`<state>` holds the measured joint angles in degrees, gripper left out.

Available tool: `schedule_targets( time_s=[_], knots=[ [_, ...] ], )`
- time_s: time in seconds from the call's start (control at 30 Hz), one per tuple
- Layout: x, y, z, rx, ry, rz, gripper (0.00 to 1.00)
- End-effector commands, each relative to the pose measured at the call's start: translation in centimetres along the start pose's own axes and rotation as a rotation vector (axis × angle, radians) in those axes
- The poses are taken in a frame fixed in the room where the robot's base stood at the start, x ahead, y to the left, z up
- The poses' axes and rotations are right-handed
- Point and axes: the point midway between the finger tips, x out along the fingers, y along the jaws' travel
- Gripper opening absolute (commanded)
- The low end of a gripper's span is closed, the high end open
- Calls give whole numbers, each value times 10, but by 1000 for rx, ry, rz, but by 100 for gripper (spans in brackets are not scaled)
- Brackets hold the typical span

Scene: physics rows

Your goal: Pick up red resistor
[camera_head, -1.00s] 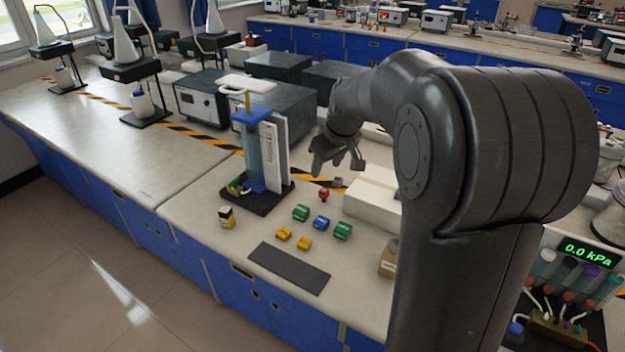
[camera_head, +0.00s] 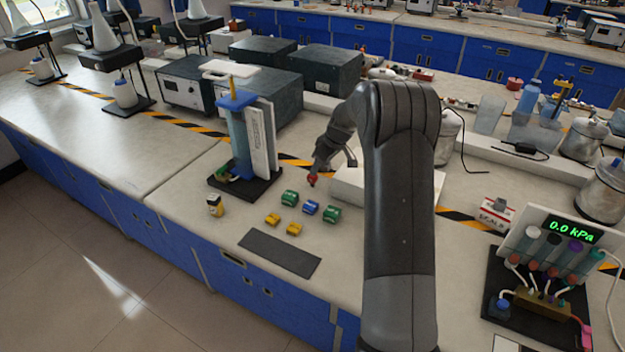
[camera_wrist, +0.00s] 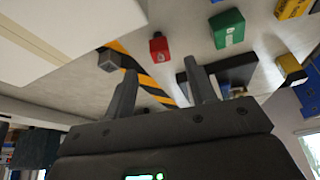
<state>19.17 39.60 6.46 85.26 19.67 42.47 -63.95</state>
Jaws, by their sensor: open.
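The red resistor (camera_head: 312,179) is a small red piece on the pale bench, behind the green and blue pieces in the head view. In the wrist view the red resistor (camera_wrist: 159,48) stands beyond my fingertips, between their lines and apart from them. My gripper (camera_head: 322,168) is close above and beside it in the head view. In the wrist view my gripper (camera_wrist: 165,80) has its two fingers spread with nothing between them.
Green (camera_head: 290,198), blue (camera_head: 311,208) and yellow (camera_head: 272,219) pieces lie nearby. A white box (camera_head: 350,188) stands right of the red piece. A blue stand on a black base (camera_head: 245,188) is at left. A dark mat (camera_head: 280,254) lies in front.

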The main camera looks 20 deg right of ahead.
Motion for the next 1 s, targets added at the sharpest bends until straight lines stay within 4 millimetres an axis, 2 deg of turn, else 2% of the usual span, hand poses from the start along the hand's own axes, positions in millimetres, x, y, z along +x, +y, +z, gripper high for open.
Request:
schedule_targets(
  time_s=[0.1, 0.33, 0.6, 0.87, 1.0],
  knots=[
    [19, 0, 0, 1, -1, -1, 51],
    [37, -1, -3, 1, -1, -2, 51],
    [74, 1, -8, 1, -1, -1, 51],
    [77, 1, -8, 1, 0, 0, 50],
    [77, 1, -8, 1, 0, 0, 39]
  ],
)
